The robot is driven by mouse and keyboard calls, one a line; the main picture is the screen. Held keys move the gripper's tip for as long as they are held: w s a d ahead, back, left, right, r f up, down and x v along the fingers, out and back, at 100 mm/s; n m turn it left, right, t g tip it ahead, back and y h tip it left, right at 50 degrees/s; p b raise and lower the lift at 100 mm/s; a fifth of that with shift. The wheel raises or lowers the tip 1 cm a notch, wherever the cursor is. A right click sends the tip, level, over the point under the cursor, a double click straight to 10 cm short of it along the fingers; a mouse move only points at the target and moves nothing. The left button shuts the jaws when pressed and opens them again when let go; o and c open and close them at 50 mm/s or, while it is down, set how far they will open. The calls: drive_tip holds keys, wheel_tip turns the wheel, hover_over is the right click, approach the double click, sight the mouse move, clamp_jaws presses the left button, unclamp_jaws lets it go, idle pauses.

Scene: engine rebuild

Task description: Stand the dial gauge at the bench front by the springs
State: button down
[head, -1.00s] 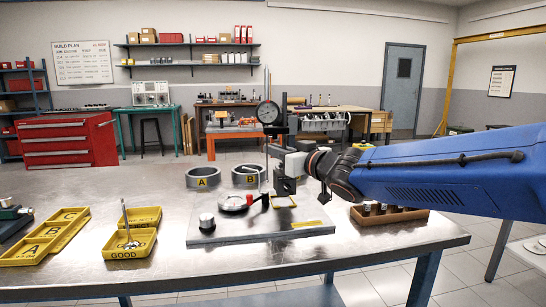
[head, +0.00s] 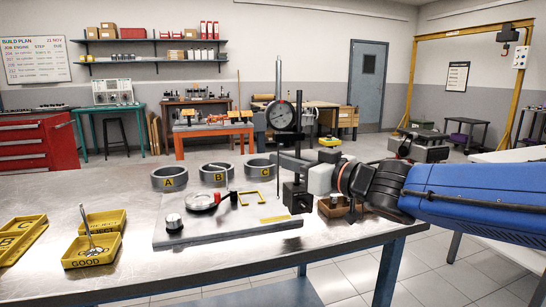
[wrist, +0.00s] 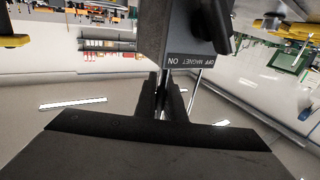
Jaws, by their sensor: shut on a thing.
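The dial gauge (head: 281,115) has a round dark-rimmed face on an upright rod above a black magnetic base (head: 296,197). My gripper (head: 303,168) is shut on the gauge's stand from the right, and the stand looks upright. In the head view the base appears by the right edge of the grey plate (head: 200,232); I cannot tell how far above the surface it is. In the wrist view the base (wrist: 185,35) with its MAGNET label is at the fingertips (wrist: 170,95). I cannot make out springs; my arm covers part of the bench's right side.
A wooden rack (head: 330,209) is partly hidden behind my gripper. Rings A (head: 169,179), B (head: 215,174) and C (head: 259,169) stand behind the plate. A yellow GOOD tray (head: 88,256) holds a valve-like part. The bench front (head: 200,275) has bare metal.

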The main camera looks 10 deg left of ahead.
sight(289, 141)
drive_tip(key=shift+s+d+r, duration=0.2)
drive_tip(key=shift+d+r, duration=0.05)
drive_tip(key=shift+r, duration=0.55)
drive_tip(key=shift+s+d+r, duration=0.15)
drive_tip(key=shift+d+r, duration=0.1)
drive_tip(key=shift+r, duration=0.5)
